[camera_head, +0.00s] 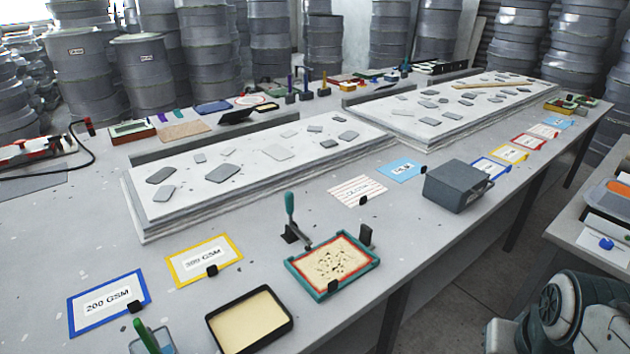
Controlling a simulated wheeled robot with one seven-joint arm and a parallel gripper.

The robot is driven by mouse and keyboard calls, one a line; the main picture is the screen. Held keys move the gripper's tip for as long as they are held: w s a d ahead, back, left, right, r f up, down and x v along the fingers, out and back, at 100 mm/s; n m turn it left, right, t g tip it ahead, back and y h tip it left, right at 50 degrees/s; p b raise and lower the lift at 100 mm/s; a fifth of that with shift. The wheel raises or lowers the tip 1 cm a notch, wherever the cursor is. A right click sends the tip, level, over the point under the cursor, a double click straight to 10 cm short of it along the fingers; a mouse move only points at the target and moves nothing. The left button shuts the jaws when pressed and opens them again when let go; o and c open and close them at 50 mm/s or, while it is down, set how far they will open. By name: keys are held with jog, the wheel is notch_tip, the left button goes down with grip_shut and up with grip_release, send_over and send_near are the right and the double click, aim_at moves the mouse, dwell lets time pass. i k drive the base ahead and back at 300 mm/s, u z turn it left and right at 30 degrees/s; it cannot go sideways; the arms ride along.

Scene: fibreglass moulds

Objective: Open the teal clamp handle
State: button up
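The teal clamp handle (290,207) stands nearly upright on the long grey table. It rises from a small dark clamp base (292,234) at the back left corner of a teal-framed mould (320,289). A short metal arm reaches from the clamp base to the mould's rim. The mould has a red inner border and a cream, speckled middle. A black upright block (365,235) stands at its back right corner. My gripper is not in view.
A black tray with a cream filling (248,321) lies left of the mould. A grey box (457,186) stands to the right. Label cards, including a yellow-edged one (204,261), line the front. A white slab (260,170) lies behind. Part of my arm (565,315) shows lower right.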

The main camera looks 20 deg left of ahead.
aim_at(289, 196)
jog(key=u, duration=0.7)
jog(key=i, duration=1)
jog(key=u, duration=0.85)
